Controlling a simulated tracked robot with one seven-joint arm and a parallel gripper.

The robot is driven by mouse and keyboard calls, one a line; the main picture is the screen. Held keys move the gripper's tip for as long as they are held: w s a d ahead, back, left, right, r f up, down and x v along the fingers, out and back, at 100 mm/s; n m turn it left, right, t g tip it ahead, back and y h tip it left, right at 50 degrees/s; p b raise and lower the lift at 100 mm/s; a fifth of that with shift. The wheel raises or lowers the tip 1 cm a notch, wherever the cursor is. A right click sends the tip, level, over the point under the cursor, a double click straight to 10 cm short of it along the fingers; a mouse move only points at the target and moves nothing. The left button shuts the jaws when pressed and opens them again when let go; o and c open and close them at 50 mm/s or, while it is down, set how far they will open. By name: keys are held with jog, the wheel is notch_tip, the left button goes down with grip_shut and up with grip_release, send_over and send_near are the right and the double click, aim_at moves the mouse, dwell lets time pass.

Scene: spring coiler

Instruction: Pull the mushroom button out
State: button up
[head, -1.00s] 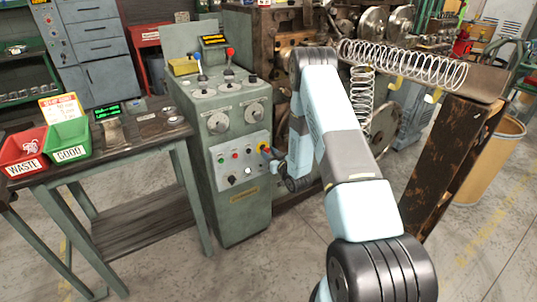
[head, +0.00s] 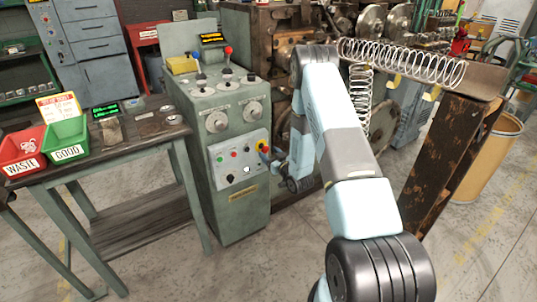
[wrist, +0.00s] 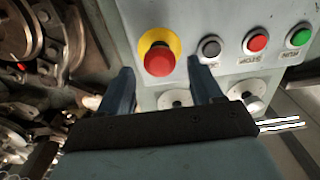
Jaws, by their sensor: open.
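The mushroom button (wrist: 159,60) is a red round cap on a yellow ring, on the light panel of the green-grey control cabinet. In the wrist view it sits upper centre, just beyond and between the two fingertips. My gripper (wrist: 158,78) is open, with one dark finger on each side of the button's line and nothing between them. I cannot tell how much depth separates the fingers from the cap. In the head view the yellow ring (head: 262,146) shows at the panel's upper right, and my gripper (head: 276,165) is close to its right, partly hidden by my arm.
Knobs (wrist: 252,103) are close to the right finger. Coiler machinery (wrist: 35,60) stands at left in the wrist view. A workbench (head: 125,165) stands left of the cabinet.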

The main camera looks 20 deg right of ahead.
jog(key=v, duration=1.2)
jog(key=shift+s, duration=0.3)
jog(key=shift+d, duration=0.1)
jog(key=w+r+g+h, duration=0.1)
jog(key=w+r+g, duration=0.15)
jog(key=r, duration=0.45)
jog(key=w+r+g+h, duration=0.1)
jog(key=w+r+h, duration=0.15)
jog(key=r, duration=0.45)
jog(key=s+r+g+h, duration=0.2)
jog(key=s+r, duration=0.2)
jog(key=r, duration=1)
jog(key=s+r+m+g+h, duration=0.1)
jog(key=s+r+m+g, duration=0.2)
jog(key=s+r, duration=0.95)
jog(key=s+a+r+g, duration=0.1)
jog(key=s+a, duration=0.1)
jog(key=s, duration=0.9)
jog(key=s+a+r+g, duration=0.2)
jog(key=s, duration=0.9)
jog(key=shift+a+r+m+y, duration=0.2)
jog(key=shift+a+m+y, duration=0.1)
jog(key=shift+a+y, duration=0.15)
